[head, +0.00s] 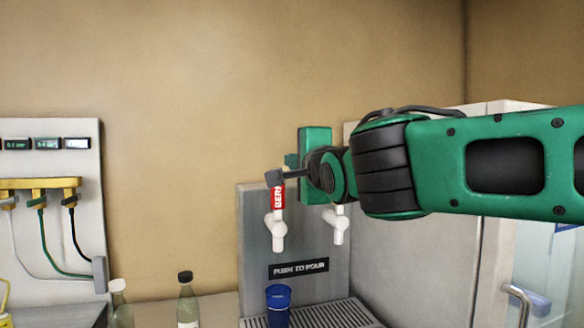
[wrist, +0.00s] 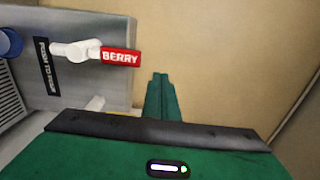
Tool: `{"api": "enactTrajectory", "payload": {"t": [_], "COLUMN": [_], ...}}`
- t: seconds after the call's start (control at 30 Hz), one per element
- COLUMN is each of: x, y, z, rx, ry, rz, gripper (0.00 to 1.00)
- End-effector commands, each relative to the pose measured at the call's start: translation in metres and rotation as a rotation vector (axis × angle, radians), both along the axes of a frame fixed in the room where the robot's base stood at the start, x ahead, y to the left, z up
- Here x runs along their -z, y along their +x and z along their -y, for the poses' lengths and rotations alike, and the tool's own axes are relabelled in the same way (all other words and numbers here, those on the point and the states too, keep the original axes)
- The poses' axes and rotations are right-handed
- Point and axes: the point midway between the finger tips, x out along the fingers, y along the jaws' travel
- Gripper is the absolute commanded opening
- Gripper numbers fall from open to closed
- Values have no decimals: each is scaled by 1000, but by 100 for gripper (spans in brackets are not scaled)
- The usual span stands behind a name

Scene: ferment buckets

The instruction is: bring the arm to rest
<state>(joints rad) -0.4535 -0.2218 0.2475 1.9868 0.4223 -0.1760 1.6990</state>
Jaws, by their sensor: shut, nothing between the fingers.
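My gripper (head: 291,160) is up in front of the dispenser, near the top of the red BERRY tap handle (head: 278,195), with the arm reaching in from the right. In the wrist view my green fingers (wrist: 160,78) are together and empty, pointing toward the tan wall. The BERRY handle also shows there (wrist: 121,57), to the left of the fingers with a visible gap. The handle stands upright on its white tap in the head view. My arm and hand hide the top of the second white tap (head: 340,227).
A blue cup (head: 278,303) stands on the drip grille (head: 340,314) below the BERRY tap. Two bottles (head: 187,303) (head: 120,305) stand left of the dispenser (head: 258,225). A gauge panel (head: 88,160) with hoses is at far left. A pale cabinet (head: 430,262) stands right.

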Motion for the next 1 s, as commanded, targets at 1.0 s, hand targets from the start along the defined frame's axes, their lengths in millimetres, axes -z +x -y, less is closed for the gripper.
{"api": "enactTrajectory", "payload": {"t": [1.0], "x": [253], "y": [-49], "z": [197], "rx": [-125], "ry": [-1027], "rz": [-476], "gripper": [0]}}
